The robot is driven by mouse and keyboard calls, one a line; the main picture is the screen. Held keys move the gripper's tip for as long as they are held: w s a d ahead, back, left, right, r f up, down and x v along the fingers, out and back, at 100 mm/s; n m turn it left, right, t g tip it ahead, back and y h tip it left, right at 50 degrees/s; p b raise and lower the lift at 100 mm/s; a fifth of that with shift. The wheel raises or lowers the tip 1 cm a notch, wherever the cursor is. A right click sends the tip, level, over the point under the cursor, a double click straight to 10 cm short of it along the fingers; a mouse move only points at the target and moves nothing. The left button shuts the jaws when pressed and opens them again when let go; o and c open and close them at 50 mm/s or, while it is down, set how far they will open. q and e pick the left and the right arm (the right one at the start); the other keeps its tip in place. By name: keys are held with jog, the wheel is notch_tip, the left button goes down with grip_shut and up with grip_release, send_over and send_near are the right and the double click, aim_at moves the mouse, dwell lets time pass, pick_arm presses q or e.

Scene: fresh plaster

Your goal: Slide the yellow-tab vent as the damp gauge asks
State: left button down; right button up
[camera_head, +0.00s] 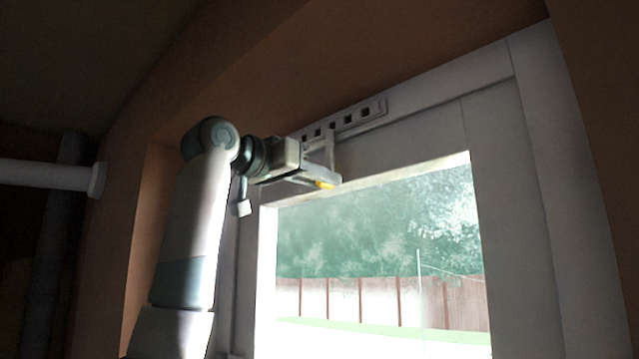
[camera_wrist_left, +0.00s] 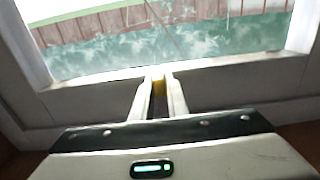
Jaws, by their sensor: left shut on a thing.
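The vent (camera_head: 344,120) is a pale strip with several dark square slots along the top of the window frame in the head view. Its yellow tab (camera_head: 324,184) shows at the tips of my left gripper (camera_head: 328,172). In the left wrist view the yellow tab (camera_wrist_left: 158,86) sits between the two fingers of my left gripper (camera_wrist_left: 159,80), which is shut on it. The left end of the vent is hidden behind my gripper. I see no damp gauge in either view. My right gripper is not in view.
The window frame (camera_head: 495,160) surrounds a bright pane (camera_head: 380,250) with a fence and trees outside. Brown plaster wall (camera_head: 400,40) lies above and around it. A white pipe (camera_head: 45,175) sticks out at the far left.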

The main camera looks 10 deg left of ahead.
pick_arm(q)
jog(key=c, duration=1.7)
grip_release()
jog(key=shift+d, duration=0.15)
jog(key=shift+s+d, duration=0.1)
jog(key=shift+s, duration=0.1)
jog(key=shift+s+a+f+b, duration=0.1)
jog(key=shift+s+a+b, duration=0.1)
jog(key=shift+a+b, duration=0.15)
jog(key=b+v, duration=0.8)
jog(key=v, duration=0.8)
jog(key=shift+s, duration=0.35)
